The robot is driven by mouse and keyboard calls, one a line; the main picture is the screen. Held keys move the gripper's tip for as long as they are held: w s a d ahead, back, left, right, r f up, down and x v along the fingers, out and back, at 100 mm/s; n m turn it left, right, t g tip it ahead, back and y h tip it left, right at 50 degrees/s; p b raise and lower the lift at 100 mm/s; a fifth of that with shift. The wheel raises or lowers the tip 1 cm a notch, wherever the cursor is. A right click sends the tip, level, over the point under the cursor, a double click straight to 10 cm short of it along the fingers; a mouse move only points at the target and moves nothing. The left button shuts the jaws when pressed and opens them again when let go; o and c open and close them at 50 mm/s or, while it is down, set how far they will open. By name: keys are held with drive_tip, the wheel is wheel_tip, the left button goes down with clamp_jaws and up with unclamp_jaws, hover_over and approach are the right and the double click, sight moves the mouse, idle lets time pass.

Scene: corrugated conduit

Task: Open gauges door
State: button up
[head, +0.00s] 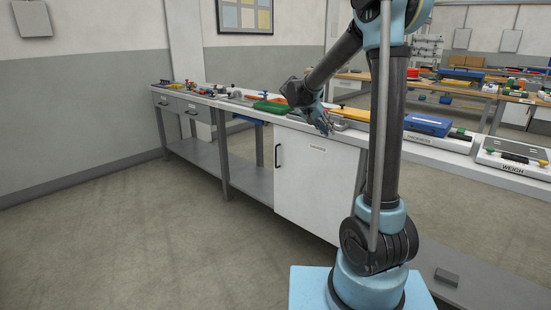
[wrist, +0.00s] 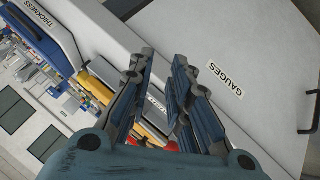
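The gauges door (head: 305,185) is a white cabinet front under the workbench, and it looks shut. Its black bar handle (head: 278,155) is upright near the door's left edge. In the wrist view, the GAUGES label (wrist: 226,82) lies right of my fingers and the handle (wrist: 308,128) is at the right edge. My gripper (head: 322,126) is over the bench's front edge, above and to the right of the handle, apart from it. In the wrist view, my gripper's fingers (wrist: 164,62) are spread with a gap between them and hold nothing.
The workbench top carries a green tray (head: 271,107), a yellow item (head: 350,114) and a blue case (head: 428,125). Open shelving with a lower shelf (head: 250,182) stands left of the door. The floor (head: 170,240) in front of the door and to the left is clear.

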drive_tip(key=w+a+f+m+t+h, duration=0.15)
drive_tip(key=w+a+f, duration=0.25)
drive_tip(key=w+a, duration=0.45)
drive_tip(key=w+a+f+m+t+h, duration=0.1)
drive_tip(key=w+a+f+t+h, duration=0.1)
drive_tip(key=w+a+f, duration=0.45)
drive_tip(key=w+a+f+m+t+h, duration=0.1)
drive_tip(key=a+f+m+t, duration=0.1)
drive_tip(key=a+f, duration=0.75)
drive_tip(key=w+a+f+m+t+h, duration=0.15)
drive_tip(key=a+f, duration=0.45)
drive_tip(key=a, duration=0.7)
drive_tip(key=shift+t, duration=0.4)
drive_tip(key=x, duration=1.6)
drive_tip(key=shift+d+f, duration=0.15)
drive_tip(key=shift+d, duration=0.3)
clamp_jaws()
